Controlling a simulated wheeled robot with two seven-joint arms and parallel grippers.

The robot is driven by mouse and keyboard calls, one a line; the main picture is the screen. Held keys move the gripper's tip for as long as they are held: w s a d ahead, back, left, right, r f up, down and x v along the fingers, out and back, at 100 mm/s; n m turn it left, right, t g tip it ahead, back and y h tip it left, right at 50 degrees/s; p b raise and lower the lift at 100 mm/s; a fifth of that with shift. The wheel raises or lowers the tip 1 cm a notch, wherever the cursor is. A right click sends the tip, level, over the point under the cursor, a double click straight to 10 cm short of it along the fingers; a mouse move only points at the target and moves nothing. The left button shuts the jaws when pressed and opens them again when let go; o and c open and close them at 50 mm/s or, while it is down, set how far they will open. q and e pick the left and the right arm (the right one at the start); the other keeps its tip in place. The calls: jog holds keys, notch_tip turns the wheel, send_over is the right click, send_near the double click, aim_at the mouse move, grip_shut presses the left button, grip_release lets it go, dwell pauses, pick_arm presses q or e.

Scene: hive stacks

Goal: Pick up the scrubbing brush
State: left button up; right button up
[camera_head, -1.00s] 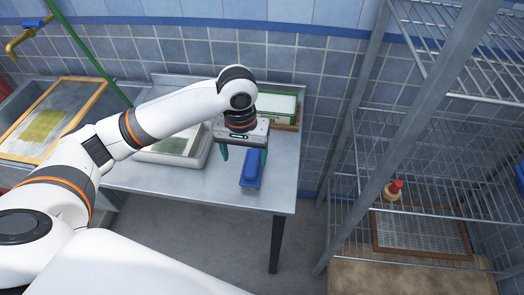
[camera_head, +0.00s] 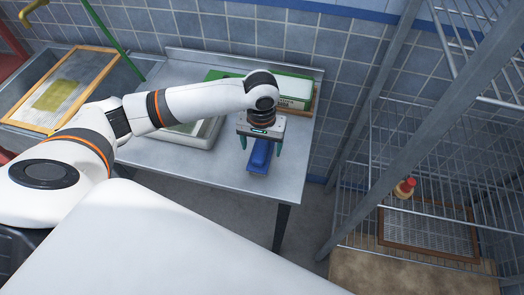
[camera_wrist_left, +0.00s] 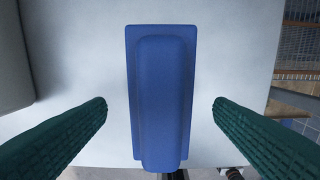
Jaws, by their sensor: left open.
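The scrubbing brush (camera_head: 260,156) is a blue block with a raised back, lying on the metal table (camera_head: 222,173) near its right end. In the left wrist view the brush (camera_wrist_left: 161,95) sits centred between two green fingers. My left gripper (camera_head: 261,146) is above the brush, open, with one finger on each side. In the left wrist view a gap shows between the brush and each finger of my left gripper (camera_wrist_left: 160,112). The bristles are hidden underneath. My right gripper is not seen.
A sink with a wooden-framed screen (camera_head: 90,60) is at the left. A wire rack (camera_head: 400,150) with a red-capped bottle (camera_head: 404,188) stands at the right.

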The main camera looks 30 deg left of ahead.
aim_at(262, 146)
pick_arm(q)
notch_tip(262, 146, down, 4)
jog(key=shift+r, duration=0.25)
jog(key=c, duration=1.1)
notch_tip(262, 146, up, 10)
jog(key=shift+r, duration=0.1)
jog(key=o, duration=0.5)
jog(key=shift+c, duration=0.2)
jog(key=c, duration=0.3)
jog(key=shift+w, duration=0.15)
jog(key=shift+c, duration=0.2)
